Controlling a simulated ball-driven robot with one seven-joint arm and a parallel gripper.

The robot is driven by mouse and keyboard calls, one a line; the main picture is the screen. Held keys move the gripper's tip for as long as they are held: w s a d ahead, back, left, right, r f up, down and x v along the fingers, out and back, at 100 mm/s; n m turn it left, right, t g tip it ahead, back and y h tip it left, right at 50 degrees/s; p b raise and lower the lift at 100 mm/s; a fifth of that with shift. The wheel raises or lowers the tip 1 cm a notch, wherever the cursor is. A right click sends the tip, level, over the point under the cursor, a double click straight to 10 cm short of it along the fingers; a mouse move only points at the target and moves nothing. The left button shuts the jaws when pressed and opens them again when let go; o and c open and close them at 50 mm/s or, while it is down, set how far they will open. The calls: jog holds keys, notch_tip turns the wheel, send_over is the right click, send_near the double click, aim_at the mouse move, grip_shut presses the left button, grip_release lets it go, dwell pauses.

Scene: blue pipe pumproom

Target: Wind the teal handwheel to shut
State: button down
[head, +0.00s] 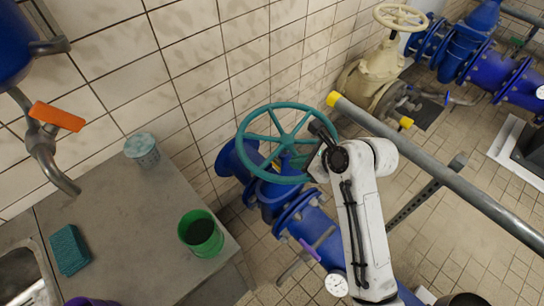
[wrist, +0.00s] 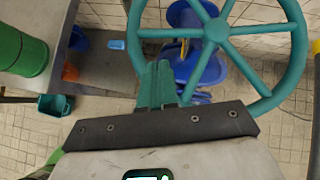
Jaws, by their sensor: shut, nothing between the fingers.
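The teal handwheel (head: 242,150) is a spoked ring on a blue valve, beside the tiled wall in the head view. In the wrist view its hub (wrist: 216,30) and right rim (wrist: 298,45) fill the upper right, and its lower rim is hidden behind my gripper. My gripper (wrist: 157,70) has its teal fingers together, with nothing between them. They overlap the lower left of the wheel in that view; I cannot tell whether they touch it. In the head view my white arm reaches the wheel's right side and its wrist hides part of the rim there.
A grey rail (head: 440,177) with a yellow end runs right of the wheel. A cream valve (head: 378,65) stands behind.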

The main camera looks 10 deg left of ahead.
aim_at(267, 164)
jog(key=shift+s+d+r+m, duration=0.25)
jog(key=shift+s+r+m, duration=0.05)
jog(key=shift+s+m, duration=0.2)
jog(key=shift+f+y, duration=0.1)
jog(key=shift+y, duration=0.2)
jog(key=x, duration=1)
jog(key=shift+a, duration=0.4)
jog(key=shift+w+a+b, duration=0.1)
jog(key=shift+b, duration=0.25)
